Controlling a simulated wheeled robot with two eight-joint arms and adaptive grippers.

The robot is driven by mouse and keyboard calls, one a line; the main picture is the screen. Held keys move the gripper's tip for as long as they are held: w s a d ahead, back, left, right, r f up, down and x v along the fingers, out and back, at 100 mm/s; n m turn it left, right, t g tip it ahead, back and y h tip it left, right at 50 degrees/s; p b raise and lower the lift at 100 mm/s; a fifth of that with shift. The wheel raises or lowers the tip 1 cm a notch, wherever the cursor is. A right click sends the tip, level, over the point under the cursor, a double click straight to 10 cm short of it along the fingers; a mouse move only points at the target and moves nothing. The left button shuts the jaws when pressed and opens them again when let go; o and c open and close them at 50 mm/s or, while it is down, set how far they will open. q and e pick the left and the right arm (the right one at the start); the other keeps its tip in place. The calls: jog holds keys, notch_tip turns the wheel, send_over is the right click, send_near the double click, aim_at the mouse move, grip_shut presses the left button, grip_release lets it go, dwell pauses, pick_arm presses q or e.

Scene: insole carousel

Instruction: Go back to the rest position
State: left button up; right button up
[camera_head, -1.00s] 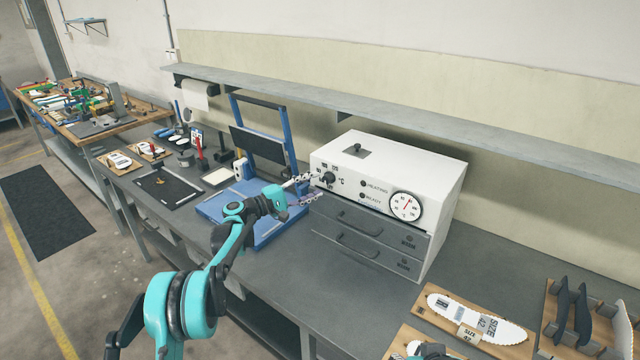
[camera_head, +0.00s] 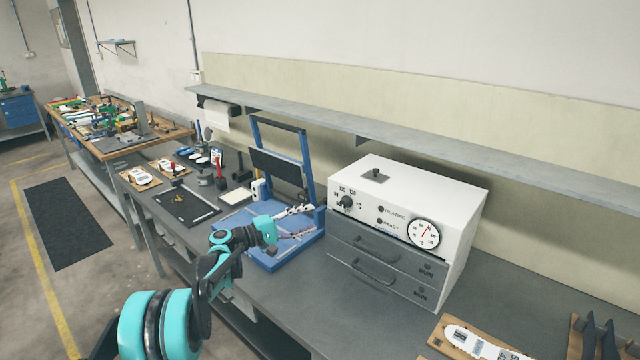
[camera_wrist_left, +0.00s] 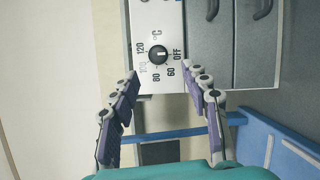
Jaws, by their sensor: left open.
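My left gripper (camera_head: 306,221) is open and empty in the head view, above the blue press base and just left of the white oven (camera_head: 410,199). In the left wrist view the two purple-grey fingers (camera_wrist_left: 163,88) stand apart. The oven's temperature knob (camera_wrist_left: 158,55) lies beyond and between the fingertips, with nothing held. In the head view this knob (camera_head: 347,202) is on the oven front, right of the gripper and apart from it. My right gripper is not in view.
The blue press (camera_head: 283,258) stands left of the oven, partly behind my arm. Two grey drawers (camera_head: 375,262) under the oven are shut. A shelf (camera_head: 400,138) runs above the bench. A board with a white insole (camera_head: 480,343) lies at the front right.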

pick_arm(q)
jog(key=s+d+r+m+g+y, duration=0.15)
jog(key=s+y, duration=0.25)
jog(key=s, duration=0.6)
jog(key=s+d+m+g+y, duration=0.1)
jog(key=s+d+m+y, duration=0.15)
jog(key=s, duration=0.75)
jog(key=s+a+f+m+y, duration=0.1)
jog(key=s+a+f+y, duration=0.2)
jog(key=s, duration=0.5)
jog(key=s+a+f+m+y, duration=0.1)
jog(key=s+a+f+y, duration=0.2)
jog(key=s, duration=0.5)
jog(key=s+a+f+m+y, duration=0.2)
jog(key=s+a+f+y, duration=0.1)
jog(key=s, duration=0.5)
jog(key=shift+a+f, duration=0.45)
jog(key=shift+a, duration=0.7)
